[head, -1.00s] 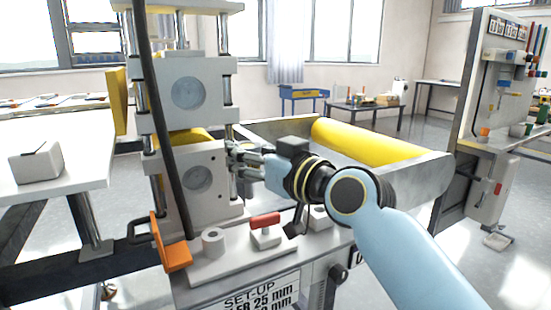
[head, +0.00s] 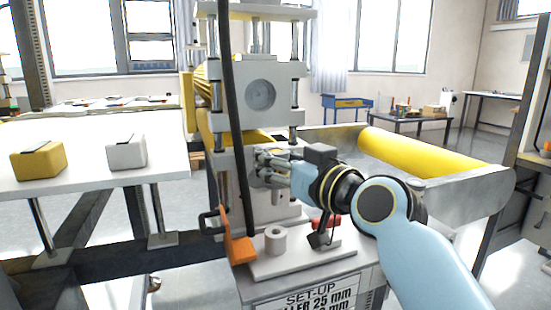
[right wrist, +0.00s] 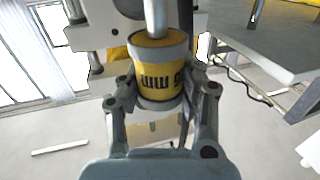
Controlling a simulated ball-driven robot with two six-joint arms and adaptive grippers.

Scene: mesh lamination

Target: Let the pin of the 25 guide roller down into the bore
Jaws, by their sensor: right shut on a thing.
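The guide roller (right wrist: 160,75) shows in the right wrist view as a yellow cylinder with dark lettering, partly cut off, and pale ends. A bright metal shaft (right wrist: 155,16) stands at its upper end in the picture. My right gripper (right wrist: 160,100) is shut on the roller, one finger on each side. In the head view my right gripper (head: 262,166) is at the front of the machine's lower block (head: 278,205). The roller is hard to make out there. I cannot make out the bore or the pin's lower end. My left gripper is not in view.
A pale hollow cylinder (head: 276,239) and a red-handled part (head: 318,225) are on the machine's front ledge. An orange clamp (head: 238,248) and a dark upright cable (head: 236,110) are left of my gripper. A yellow roll (head: 425,155) lies behind my arm.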

